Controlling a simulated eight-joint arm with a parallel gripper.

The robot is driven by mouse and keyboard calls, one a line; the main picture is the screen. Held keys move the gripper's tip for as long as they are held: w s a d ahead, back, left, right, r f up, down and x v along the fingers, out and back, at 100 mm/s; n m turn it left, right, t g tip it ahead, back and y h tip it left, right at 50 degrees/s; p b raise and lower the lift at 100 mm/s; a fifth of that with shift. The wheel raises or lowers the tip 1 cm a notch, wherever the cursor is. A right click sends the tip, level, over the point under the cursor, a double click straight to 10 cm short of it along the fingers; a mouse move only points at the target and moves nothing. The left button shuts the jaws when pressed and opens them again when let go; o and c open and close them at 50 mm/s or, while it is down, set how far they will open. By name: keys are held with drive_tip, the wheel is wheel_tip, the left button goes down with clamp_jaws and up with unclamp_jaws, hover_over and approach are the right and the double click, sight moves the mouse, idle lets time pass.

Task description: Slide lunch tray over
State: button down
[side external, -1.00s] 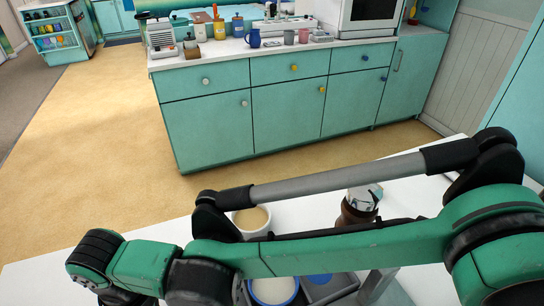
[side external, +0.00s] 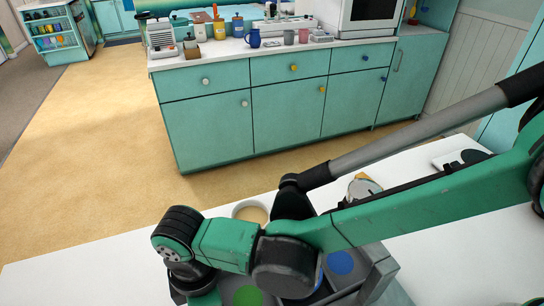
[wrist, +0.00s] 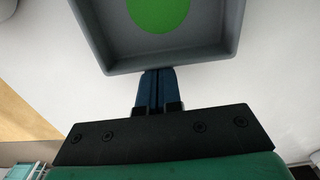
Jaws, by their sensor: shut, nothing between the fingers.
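The grey lunch tray (side external: 376,256) lies on the white table, partly hidden by my arm in the side view. A green disc (side external: 247,296) and a blue disc (side external: 340,263) show in it, with a sliver of a blue rim between them. In the wrist view the tray's near wall (wrist: 172,60) and the green disc (wrist: 158,12) are straight ahead. My gripper (wrist: 158,74) is shut and empty, its blue-grey fingertips right at the outside of that wall, seemingly touching it. In the side view the fingers are hidden by my arm.
A cup of tan drink (side external: 250,212) stands behind my arm, and a partly hidden jar (side external: 364,186) stands right of it. A white item with a dark disc (side external: 470,158) lies at the table's back right. The table's left part (side external: 90,262) is clear.

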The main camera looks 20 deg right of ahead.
sight(238, 298)
drive_tip(key=d, duration=0.7)
drive_tip(key=shift+d, duration=0.4)
drive_tip(key=shift+a, duration=0.6)
drive_tip(key=a, duration=0.3)
wheel_tip(238, 298, up, 10)
drive_tip(key=w+d+r+m+t+y, duration=0.1)
drive_tip(key=w+d+r+m, duration=0.1)
drive_tip(key=d+m, duration=0.35)
drive_tip(key=w+d+r+m+t, duration=0.1)
drive_tip(key=w+d+r+m, duration=0.15)
drive_tip(key=d, duration=0.55)
drive_tip(key=s+d+m+t+h, duration=0.1)
drive_tip(key=d+m+t, duration=0.4)
drive_tip(key=d+m, duration=0.5)
drive_tip(key=s+d+f, duration=0.1)
drive_tip(key=d, duration=0.5)
drive_tip(key=shift+s+d, duration=0.15)
drive_tip(key=shift+d, duration=0.25)
